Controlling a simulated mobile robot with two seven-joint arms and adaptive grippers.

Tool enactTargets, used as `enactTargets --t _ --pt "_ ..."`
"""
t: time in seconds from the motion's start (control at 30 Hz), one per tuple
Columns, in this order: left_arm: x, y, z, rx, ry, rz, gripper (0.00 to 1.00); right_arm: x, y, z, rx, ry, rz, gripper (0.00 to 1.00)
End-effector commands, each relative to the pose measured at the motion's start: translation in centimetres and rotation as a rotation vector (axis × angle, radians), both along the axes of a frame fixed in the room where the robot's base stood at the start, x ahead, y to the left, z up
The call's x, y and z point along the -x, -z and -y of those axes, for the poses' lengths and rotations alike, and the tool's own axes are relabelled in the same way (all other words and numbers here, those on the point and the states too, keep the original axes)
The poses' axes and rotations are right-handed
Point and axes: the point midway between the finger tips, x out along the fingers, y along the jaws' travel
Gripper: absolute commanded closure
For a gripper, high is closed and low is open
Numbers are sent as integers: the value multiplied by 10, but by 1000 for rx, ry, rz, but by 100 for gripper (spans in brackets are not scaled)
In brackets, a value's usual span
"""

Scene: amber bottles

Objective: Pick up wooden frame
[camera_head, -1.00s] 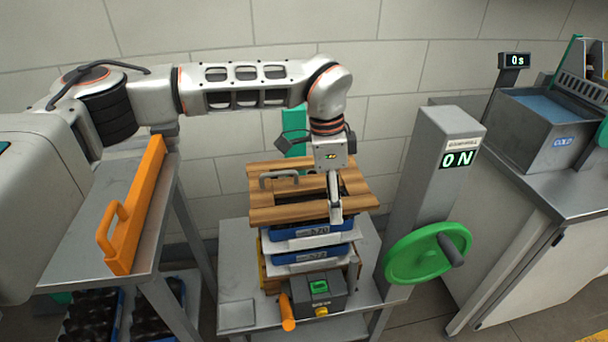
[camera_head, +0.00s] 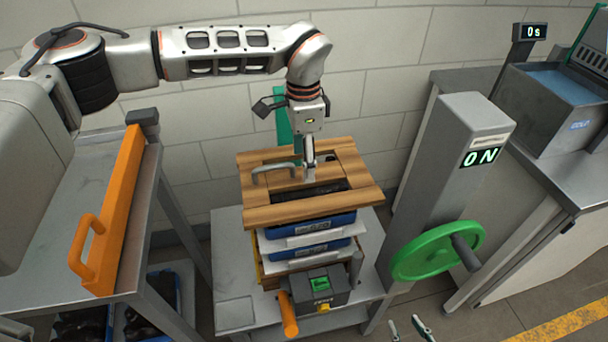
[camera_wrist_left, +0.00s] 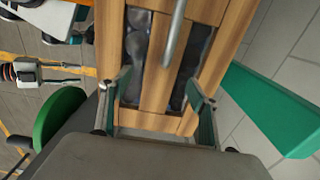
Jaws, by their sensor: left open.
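The wooden frame (camera_head: 312,207) lies on top of a stack of blue trays. It has a grey metal handle (camera_head: 274,168) and a middle bar with dark openings beside it. My left gripper (camera_head: 309,176) points down at the middle of the frame. In the left wrist view the left gripper (camera_wrist_left: 160,95) is open, with its fingers on either side of the middle bar (camera_wrist_left: 158,85). I cannot tell whether they touch it. My right gripper (camera_head: 408,328) shows only its fingertips at the bottom edge, apart and empty.
The blue trays (camera_head: 312,228) stand on a grey table (camera_head: 228,265). A green handwheel (camera_head: 437,252) on a grey post is close on the right. A side table with an orange bar (camera_head: 112,215) stands on the left. An orange-handled box (camera_head: 318,292) is in front.

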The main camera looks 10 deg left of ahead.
Motion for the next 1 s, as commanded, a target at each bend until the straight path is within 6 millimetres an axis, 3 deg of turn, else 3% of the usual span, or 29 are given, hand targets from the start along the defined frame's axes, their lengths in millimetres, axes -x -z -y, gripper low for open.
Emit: enactTargets --t 0.23,0.5,0.7,1.0 --pt "-2 36 1 -1 1 -4 39 -6 -14 0 -2 0 18 66" --pt "-2 41 1 0 1 -1 39 -8 -16 0 -3 0 23 66" --pt "-2 41 1 0 1 -1 91 -7 -14 0 -2 0 19 66" --pt "-3 39 2 1 1 0 94 -6 -11 0 -1 0 13 66"
